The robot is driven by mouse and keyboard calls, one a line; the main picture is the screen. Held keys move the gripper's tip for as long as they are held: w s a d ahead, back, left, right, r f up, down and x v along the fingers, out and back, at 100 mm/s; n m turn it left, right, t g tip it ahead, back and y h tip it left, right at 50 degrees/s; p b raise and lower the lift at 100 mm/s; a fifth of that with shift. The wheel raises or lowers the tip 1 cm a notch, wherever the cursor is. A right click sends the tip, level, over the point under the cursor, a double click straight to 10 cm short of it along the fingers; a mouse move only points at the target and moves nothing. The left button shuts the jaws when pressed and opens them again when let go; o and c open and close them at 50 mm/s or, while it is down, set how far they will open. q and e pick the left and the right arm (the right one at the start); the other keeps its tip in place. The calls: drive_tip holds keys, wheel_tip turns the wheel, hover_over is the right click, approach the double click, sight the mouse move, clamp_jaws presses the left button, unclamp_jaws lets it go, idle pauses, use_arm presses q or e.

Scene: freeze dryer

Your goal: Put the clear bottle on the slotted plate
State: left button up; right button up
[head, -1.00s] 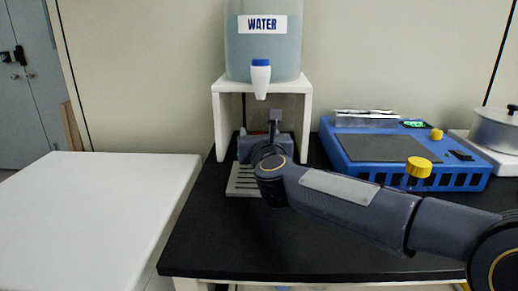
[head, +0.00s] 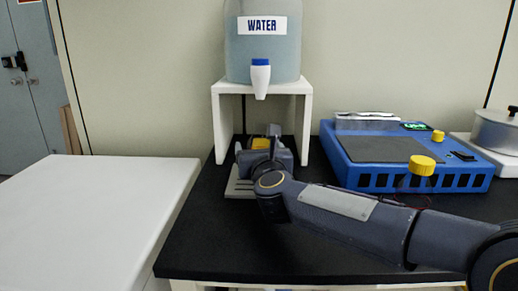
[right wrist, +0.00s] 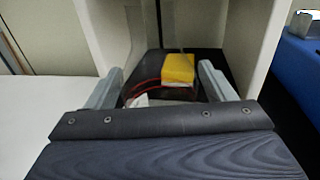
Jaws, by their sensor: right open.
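The slotted plate (head: 240,188) lies on the black bench under the water dispenser, partly covered by my right arm. My right gripper (head: 268,152) is above its back part, between the legs of the white stand. In the right wrist view the gripper (right wrist: 160,85) is open. A yellow cap (right wrist: 178,68) with faint clear walls and red lines, seemingly the clear bottle, shows between and beyond the fingertips. The cap also shows in the head view (head: 261,143); the bottle's base is hidden, so I cannot tell exactly how it rests. My left gripper is not in view.
A water tank (head: 262,50) with a spout (head: 260,78) stands on the white stand (head: 221,125). A blue device (head: 370,180) is at right, with another yellow-capped clear vessel (head: 421,166) before it. A pot (head: 496,131) is at far right. The white table (head: 90,215) is bare.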

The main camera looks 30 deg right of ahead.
drive_tip(key=shift+r, duration=0.2)
drive_tip(key=shift+s+a+p, duration=0.1)
drive_tip(key=shift+s+p, duration=0.2)
drive_tip(key=p+v, duration=0.2)
drive_tip(key=v, duration=0.9)
drive_tip(key=shift+s+a, duration=0.1)
drive_tip(key=shift+s, duration=0.15)
